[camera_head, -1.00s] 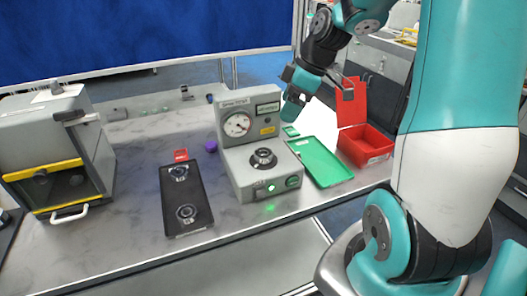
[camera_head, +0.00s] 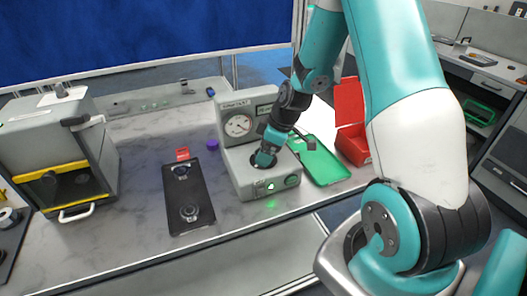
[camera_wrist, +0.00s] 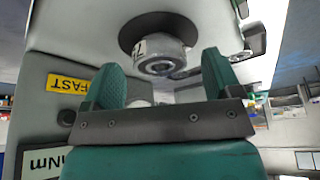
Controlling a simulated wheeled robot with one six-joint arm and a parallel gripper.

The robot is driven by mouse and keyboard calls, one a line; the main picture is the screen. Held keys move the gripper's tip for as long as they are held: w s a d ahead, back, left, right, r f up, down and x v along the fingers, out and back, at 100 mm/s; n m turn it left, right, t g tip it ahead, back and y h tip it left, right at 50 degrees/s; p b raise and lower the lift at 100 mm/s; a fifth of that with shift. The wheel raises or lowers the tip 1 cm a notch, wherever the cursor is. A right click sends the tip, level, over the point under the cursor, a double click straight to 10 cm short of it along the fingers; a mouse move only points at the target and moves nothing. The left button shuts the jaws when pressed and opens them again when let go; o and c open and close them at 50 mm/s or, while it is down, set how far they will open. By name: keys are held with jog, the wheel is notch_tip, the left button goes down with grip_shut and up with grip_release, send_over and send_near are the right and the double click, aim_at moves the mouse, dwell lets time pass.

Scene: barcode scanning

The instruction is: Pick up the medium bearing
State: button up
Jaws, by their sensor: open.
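A metal ring-shaped bearing (camera_wrist: 158,57) sits on the dark round seat (camera_wrist: 150,28) of the grey tester (camera_head: 243,182). My gripper (camera_head: 265,160) is over that seat and hides most of the bearing in the head view. In the wrist view my gripper (camera_wrist: 161,72) is open, its two teal fingers apart with the bearing in the gap beyond their tips. Contact is not visible. Two more bearings, a rear one (camera_head: 180,170) and a front one (camera_head: 189,212), lie on the black tray (camera_head: 176,193). I cannot tell from size alone which is the medium one.
The tester's gauge housing (camera_head: 238,123) rises behind my gripper. A green tray (camera_head: 324,164) and an open red box (camera_head: 352,147) stand right of it. A grey machine with a yellow-edged opening (camera_head: 52,172) is at left. The bench between has free room.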

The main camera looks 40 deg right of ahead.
jog(key=shift+w+a+f, duration=0.1)
jog(key=shift+f, duration=0.2)
jog(key=c, duration=1.1)
jog(key=shift+r, duration=0.1)
